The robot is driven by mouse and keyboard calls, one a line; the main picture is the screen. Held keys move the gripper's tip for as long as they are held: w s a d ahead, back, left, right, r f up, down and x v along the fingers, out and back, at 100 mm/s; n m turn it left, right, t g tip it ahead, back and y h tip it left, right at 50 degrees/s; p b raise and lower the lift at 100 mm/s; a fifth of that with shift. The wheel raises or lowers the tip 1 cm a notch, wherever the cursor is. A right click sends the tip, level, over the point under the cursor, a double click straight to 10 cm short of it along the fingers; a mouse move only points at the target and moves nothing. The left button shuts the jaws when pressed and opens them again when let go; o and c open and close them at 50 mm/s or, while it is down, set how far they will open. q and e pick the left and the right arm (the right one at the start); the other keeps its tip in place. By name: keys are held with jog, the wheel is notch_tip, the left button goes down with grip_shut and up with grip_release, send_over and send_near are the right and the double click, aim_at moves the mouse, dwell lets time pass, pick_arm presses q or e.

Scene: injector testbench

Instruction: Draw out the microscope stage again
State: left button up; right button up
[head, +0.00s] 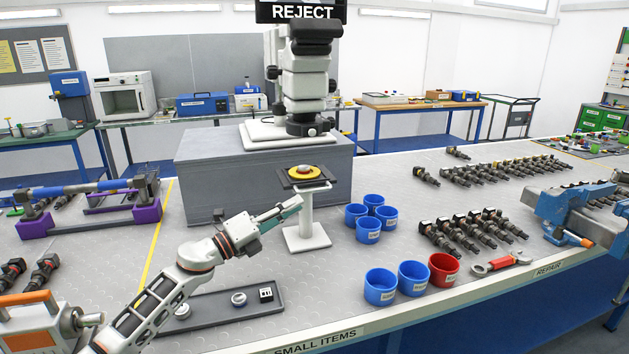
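The white microscope (305,85) stands on a large grey block (265,175). Its stage appears to be the dark plate (293,184) in front of the block, with a yellow ring-shaped piece (304,171) on top. A white post (306,215) on a square foot stands under or just in front of the plate, with a short crossbar at its top. My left gripper (290,208) is just left of the post, below the plate. The fingers look close together, but their gap is not clear, nor whether they touch the post. My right gripper is out of view.
Blue cups (368,231) and a red cup (444,270) stand right of the post. Injectors lie farther right, near a blue vise (570,208). A purple-ended fixture (90,205) is at left. A screen (301,11) reads REJECT.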

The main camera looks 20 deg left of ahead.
aim_at(316, 190)
pick_arm(q)
jog(key=shift+r+p+x, duration=0.15)
jog(key=shift+p+x, duration=0.1)
jog(key=shift+x, duration=1.8)
jog(key=shift+r+p+x, duration=0.2)
jog(key=shift+p+x, duration=0.05)
jog(key=shift+x, duration=1.8)
jog(key=shift+a, duration=0.1)
grip_shut()
